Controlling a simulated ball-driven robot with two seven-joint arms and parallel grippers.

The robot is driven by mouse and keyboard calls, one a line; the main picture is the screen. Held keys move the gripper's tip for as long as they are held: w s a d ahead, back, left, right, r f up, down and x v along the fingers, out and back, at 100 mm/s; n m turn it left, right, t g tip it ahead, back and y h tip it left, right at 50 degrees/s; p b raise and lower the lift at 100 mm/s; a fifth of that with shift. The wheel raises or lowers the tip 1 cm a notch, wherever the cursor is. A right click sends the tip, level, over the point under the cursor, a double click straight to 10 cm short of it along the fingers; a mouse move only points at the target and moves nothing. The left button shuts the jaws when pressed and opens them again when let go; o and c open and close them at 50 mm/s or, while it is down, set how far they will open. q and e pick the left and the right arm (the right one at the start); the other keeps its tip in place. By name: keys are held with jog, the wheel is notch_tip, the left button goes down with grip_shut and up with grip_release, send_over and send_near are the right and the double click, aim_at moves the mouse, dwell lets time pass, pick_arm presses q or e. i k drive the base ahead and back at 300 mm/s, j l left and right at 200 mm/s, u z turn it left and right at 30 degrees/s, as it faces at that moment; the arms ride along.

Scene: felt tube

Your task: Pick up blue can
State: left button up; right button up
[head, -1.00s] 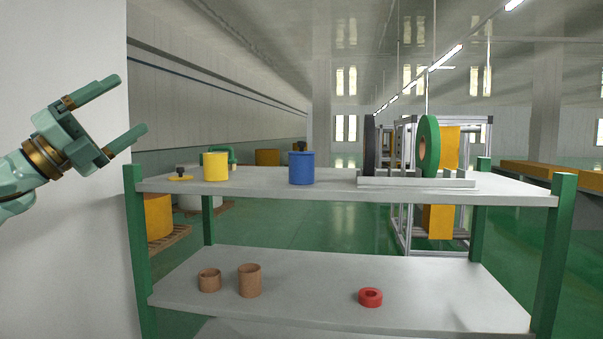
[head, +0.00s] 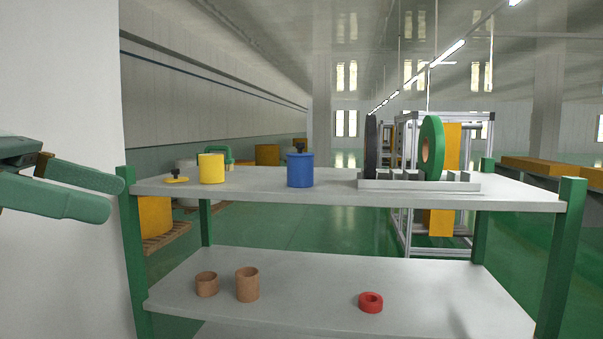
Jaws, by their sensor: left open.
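The blue can (head: 300,171) stands upright on the top shelf (head: 262,186) of a rack with green posts, near the middle. A small dark knob shows just above its rim. My left gripper (head: 112,196) is at the left edge of the head view, seen side-on, with its fingers pointing right. It is open and empty, left of the rack's front left post and well apart from the can. My right gripper is not in view.
A yellow can (head: 211,169) and a yellow lid (head: 177,180) with a dark knob are left of the blue can. A rack with a green disc (head: 431,148) stands to its right. The lower shelf holds two brown cups (head: 247,285) and a red ring (head: 370,302). A green post (head: 136,255) stands near my gripper.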

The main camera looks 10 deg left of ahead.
aim_at(300, 171)
jog(key=i, duration=1.4)
